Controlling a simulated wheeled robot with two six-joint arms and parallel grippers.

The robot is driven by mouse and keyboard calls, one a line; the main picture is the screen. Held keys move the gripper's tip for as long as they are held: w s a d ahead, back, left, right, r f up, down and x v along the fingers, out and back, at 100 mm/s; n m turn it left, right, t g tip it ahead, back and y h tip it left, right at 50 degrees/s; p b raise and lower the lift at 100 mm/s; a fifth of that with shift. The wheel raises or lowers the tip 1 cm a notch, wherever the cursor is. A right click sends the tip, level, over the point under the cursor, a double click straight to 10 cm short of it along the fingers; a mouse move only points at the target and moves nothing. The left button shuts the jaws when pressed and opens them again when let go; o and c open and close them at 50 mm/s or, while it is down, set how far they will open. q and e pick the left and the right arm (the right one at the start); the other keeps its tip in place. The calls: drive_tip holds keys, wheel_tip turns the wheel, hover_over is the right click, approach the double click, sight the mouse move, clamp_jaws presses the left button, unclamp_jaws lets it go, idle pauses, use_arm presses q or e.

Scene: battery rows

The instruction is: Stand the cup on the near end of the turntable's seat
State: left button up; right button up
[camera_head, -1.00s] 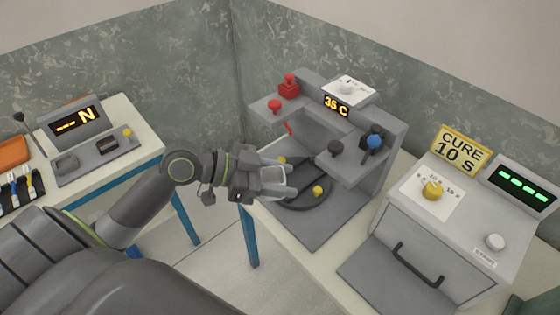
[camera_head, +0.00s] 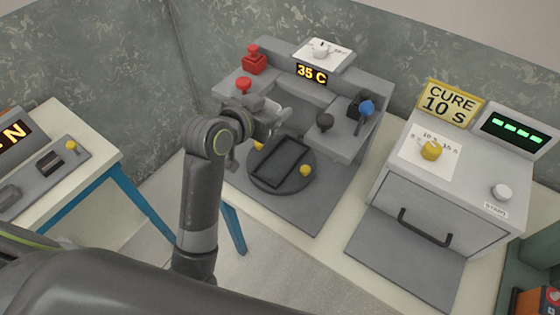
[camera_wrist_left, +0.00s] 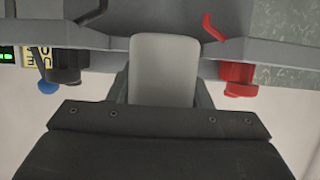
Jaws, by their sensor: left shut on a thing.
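The light grey cup (camera_wrist_left: 165,70) is in my left gripper (camera_head: 268,120), filling the middle of the left wrist view. The gripper is shut on it; in the head view the gripper mostly hides the cup. The round dark turntable (camera_head: 256,182) carries a rectangular rimmed seat (camera_head: 280,160), which looks empty. Yellow knobs stand at either side of the seat. In the head view the gripper shows just above the seat's far end, apparently raised over it. My right gripper is not in view.
A cure oven (camera_head: 445,200) stands to the right. A bench with a panel (camera_head: 50,165) is at the left.

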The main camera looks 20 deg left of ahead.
use_arm(q)
hover_over(273, 168)
wheel_tip(273, 168, down, 14)
drive_tip(key=shift+r, duration=0.15)
wheel_tip(273, 168, down, 4)
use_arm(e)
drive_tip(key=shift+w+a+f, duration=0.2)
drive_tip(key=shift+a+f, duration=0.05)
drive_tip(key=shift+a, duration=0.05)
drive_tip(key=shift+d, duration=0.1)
use_arm(q)
drive_tip(key=shift+f+b, duration=0.25)
drive_tip(key=shift+b, duration=0.15)
drive_tip(key=o, duration=1)
drive_tip(key=shift+c, duration=0.2)
drive_tip(key=shift+r, duration=0.1)
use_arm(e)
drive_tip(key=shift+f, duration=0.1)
